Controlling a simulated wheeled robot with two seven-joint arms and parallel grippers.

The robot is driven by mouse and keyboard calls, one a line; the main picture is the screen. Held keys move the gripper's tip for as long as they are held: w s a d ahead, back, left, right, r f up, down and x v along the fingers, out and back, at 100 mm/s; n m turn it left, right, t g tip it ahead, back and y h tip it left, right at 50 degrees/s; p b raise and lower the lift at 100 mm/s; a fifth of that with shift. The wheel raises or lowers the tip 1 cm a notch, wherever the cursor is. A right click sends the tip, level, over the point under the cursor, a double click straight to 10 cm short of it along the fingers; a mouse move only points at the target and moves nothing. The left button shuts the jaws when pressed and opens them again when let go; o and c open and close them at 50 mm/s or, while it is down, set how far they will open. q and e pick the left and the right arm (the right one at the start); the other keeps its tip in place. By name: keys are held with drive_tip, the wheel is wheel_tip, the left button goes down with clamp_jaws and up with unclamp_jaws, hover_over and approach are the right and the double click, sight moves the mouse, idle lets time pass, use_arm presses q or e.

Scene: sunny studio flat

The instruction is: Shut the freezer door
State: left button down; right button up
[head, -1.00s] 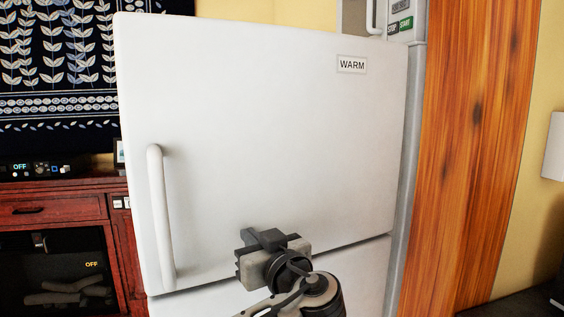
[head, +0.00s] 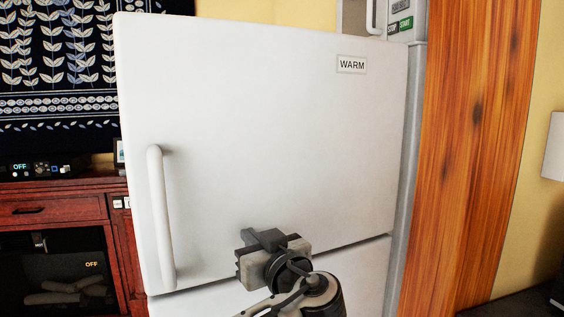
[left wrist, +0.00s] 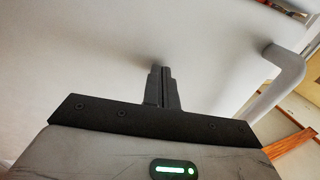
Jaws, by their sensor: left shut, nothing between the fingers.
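The white freezer door (head: 270,130) is the upper door of the fridge and fills the middle of the head view. It carries a "WARM" label (head: 352,64) at top right and a vertical white handle (head: 160,215) at left. The door looks closed or nearly so; I cannot tell whether a gap is left at its far edge. My left gripper (head: 252,238) is shut and empty, at the lower middle of the door, right of the handle. In the left wrist view its fingers (left wrist: 161,72) point at the white door surface, close to or touching it. My right gripper is not in view.
Below the door is a lower white door (head: 358,272). A microwave (head: 408,22) sits on top at the right. A wood panel (head: 470,150) stands right of the fridge. A red wooden cabinet (head: 55,209) with a fireplace is at left.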

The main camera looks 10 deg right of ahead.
sight(240, 228)
use_arm(q)
drive_tip(key=b+x, duration=0.3)
drive_tip(key=x, duration=0.1)
drive_tip(key=shift+w+f, duration=0.15)
drive_tip(key=shift+w, duration=0.2)
drive_tip(key=shift+w+a+b, duration=0.25)
drive_tip(key=shift+w+b, duration=0.15)
drive_tip(key=shift+w, duration=0.05)
idle(0.3)
